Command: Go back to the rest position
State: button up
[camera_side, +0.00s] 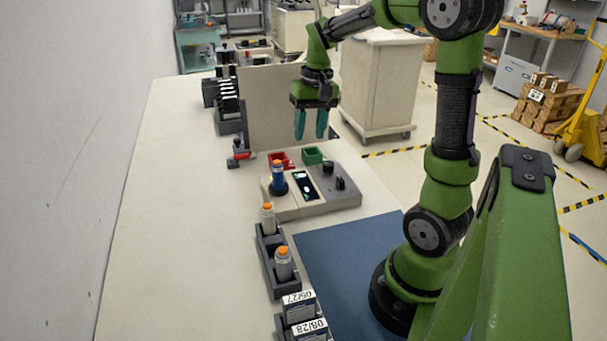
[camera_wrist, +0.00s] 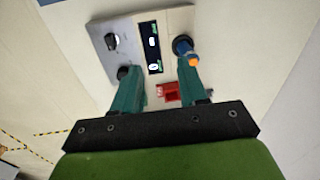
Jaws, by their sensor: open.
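My gripper (camera_side: 311,124) hangs in the air above the far side of the grey control panel (camera_side: 335,199), with its teal fingers pointing down. The fingers are apart and nothing is between them. In the wrist view my gripper (camera_wrist: 160,90) shows both fingers spread, with the panel (camera_wrist: 97,40) beyond them. A blue vial with an orange cap (camera_side: 278,178) stands upright in a dark round holder on the panel's left; it also shows in the wrist view (camera_wrist: 187,52). A red bin (camera_side: 279,160) and a green bin (camera_side: 312,156) sit behind the panel.
Two orange-capped vials (camera_side: 283,264) (camera_side: 268,217) stand in a dark rack at the front. Dated boxes (camera_side: 304,328) are nearer. A blue mat (camera_side: 345,262) lies before my base. A beige upright board (camera_side: 262,105) and black rack (camera_side: 226,100) stand behind. The table's left side is clear.

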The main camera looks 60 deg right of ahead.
jog(key=s+a+r+n+t, duration=0.2)
jog(key=s+a+t, duration=0.1)
jog(key=a, duration=0.7)
jog(key=s+a+r+n+t+y, duration=0.1)
jog(key=s+a+r+n+t, duration=0.1)
jog(key=a, duration=0.7)
jog(key=shift+s+a+t, duration=0.4)
jog(key=shift+s+t, duration=0.2)
jog(key=shift+s, duration=0.6)
